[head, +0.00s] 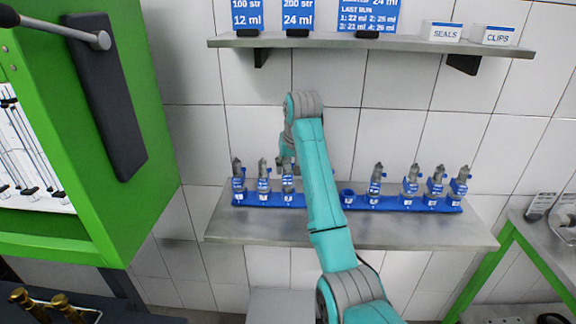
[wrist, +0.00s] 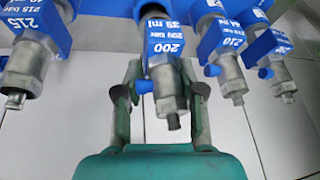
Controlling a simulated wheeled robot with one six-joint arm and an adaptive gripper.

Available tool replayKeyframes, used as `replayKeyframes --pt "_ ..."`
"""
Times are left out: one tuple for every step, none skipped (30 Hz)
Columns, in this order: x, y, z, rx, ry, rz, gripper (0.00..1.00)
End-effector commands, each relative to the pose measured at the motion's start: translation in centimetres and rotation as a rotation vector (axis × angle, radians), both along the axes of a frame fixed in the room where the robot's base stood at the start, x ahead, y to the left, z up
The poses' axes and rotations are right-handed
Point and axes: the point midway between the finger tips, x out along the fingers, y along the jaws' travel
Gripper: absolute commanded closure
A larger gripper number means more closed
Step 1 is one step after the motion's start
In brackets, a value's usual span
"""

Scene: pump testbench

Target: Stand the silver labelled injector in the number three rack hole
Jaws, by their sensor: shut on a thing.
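A silver injector with a blue label reading 200 (wrist: 168,85) is between the two fingers of my gripper (wrist: 161,92) in the wrist view. In the head view my gripper (head: 287,160) is at the third injector from the left (head: 288,184), which is upright at the blue rack (head: 385,203). I cannot tell whether its foot is fully in a hole. Similar silver injectors with blue labels stand on both sides. An empty rack holder (head: 347,196) shows just right of my arm. My arm hides the middle of the rack, and the hole numbers are too small to read.
The rack lies on a steel shelf (head: 270,229) against a tiled wall. An upper shelf (head: 400,44) carries blue signs and boxes marked SEALS (head: 441,32) and CLIPS (head: 493,34). A green machine (head: 150,190) stands at left. Neighbouring injectors are close to my fingers.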

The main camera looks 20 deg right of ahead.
Motion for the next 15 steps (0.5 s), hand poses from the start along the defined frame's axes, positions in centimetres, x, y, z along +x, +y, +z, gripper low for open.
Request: replayKeyframes --pt "0.01 0.0 -0.02 0.0 -0.001 0.0 1.0" --pt "0.0 0.0 -0.06 0.0 -0.001 0.0 1.0" --pt "0.01 0.0 -0.13 0.0 -0.001 0.0 1.0" --pt "0.01 0.0 -0.17 0.0 -0.001 0.0 1.0" --pt "0.0 0.0 -0.22 0.0 -0.001 0.0 1.0" --pt "0.01 0.0 -0.28 0.0 -0.001 0.0 1.0" --pt "0.01 0.0 -0.33 0.0 -0.001 0.0 1.0" --pt "0.0 0.0 -0.38 0.0 -0.001 0.0 1.0" --pt "0.01 0.0 -0.44 0.0 -0.001 0.0 1.0" --pt "0.0 0.0 -0.49 0.0 -0.001 0.0 1.0" --pt "0.01 0.0 -0.54 0.0 -0.001 0.0 1.0" --pt "0.0 0.0 -0.61 0.0 -0.001 0.0 1.0" --pt "0.01 0.0 -0.65 0.0 -0.001 0.0 1.0" --pt "0.01 0.0 -0.7 0.0 -0.001 0.0 1.0" --pt "0.0 0.0 -0.77 0.0 -0.001 0.0 1.0"
